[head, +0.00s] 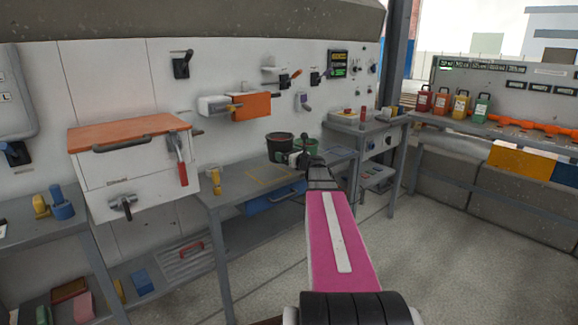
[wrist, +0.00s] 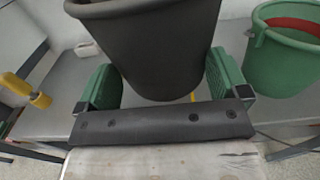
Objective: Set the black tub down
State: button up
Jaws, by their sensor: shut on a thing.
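My gripper (head: 296,161) is small and partly hidden by my arm in the head view. I cannot tell whether the tub's base touches the bench. A green tub (wrist: 283,62) with red inside stands just right of the black tub; it also shows in the head view (head: 312,145).
A yellow outline (head: 268,180) marks a bare patch of the workbench (head: 236,205). A yellow tool (head: 216,183) stands at the bench's left; it also shows in the wrist view (wrist: 25,88). A white cabinet (head: 140,175) with an orange top is on the wall.

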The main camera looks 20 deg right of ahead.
jog(key=w+d+f, duration=0.2)
jog(key=w, duration=0.1)
jog(key=w+d+f, duration=0.1)
jog(key=shift+w+f, duration=0.15)
jog(key=shift+w, duration=0.25)
jog(key=shift+f, duration=2.05)
jog(key=o, duration=0.7)
jog(key=shift+f, duration=0.1)
jog(key=shift+c, duration=0.2)
